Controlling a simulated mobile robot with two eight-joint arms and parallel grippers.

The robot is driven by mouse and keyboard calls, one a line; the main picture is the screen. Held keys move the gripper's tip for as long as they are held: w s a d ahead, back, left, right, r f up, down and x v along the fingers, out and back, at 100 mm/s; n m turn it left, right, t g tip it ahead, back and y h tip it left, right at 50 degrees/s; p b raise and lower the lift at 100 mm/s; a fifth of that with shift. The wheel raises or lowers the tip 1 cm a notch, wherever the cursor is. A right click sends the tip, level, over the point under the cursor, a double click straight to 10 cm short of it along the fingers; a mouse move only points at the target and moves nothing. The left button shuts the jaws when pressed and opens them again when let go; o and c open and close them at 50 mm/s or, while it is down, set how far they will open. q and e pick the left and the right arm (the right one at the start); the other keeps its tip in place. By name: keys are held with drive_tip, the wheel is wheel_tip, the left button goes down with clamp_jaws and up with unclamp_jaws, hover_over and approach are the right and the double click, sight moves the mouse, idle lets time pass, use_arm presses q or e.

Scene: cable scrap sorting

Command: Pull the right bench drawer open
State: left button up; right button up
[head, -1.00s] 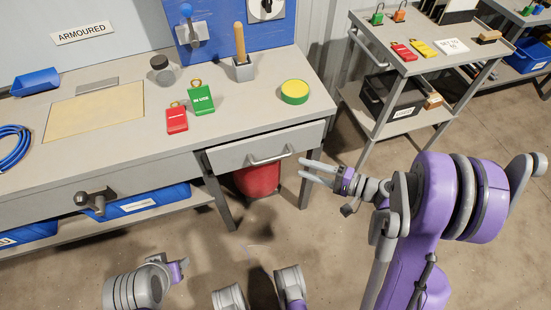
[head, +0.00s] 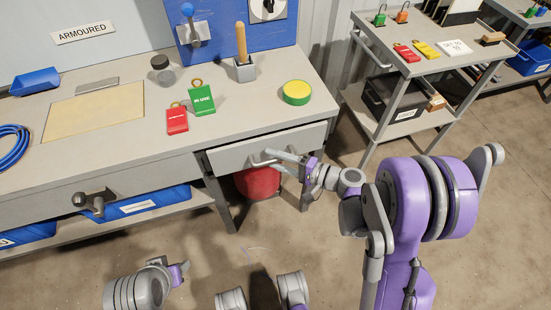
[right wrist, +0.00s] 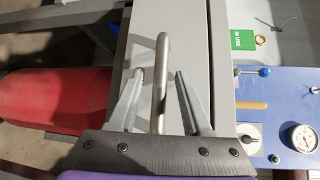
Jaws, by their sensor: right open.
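The right bench drawer (head: 228,160) has a grey front under the right end of the bench and looks shut. Its bar handle (head: 258,163) is partly hidden by my right gripper (head: 283,161). In the right wrist view, the handle (right wrist: 161,70) runs between the two spread fingers of my right gripper (right wrist: 159,85), with a gap on each side. The gripper is open and holds nothing. At the lower left of the head view, part of my left gripper (head: 178,273) shows; its fingers cannot be made out.
Red (head: 177,121) and green (head: 202,100) tags and a yellow-green disc (head: 296,92) lie on the bench. A grey cart (head: 425,67) stands to the right.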

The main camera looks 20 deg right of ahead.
clamp_jaws()
idle(1.3)
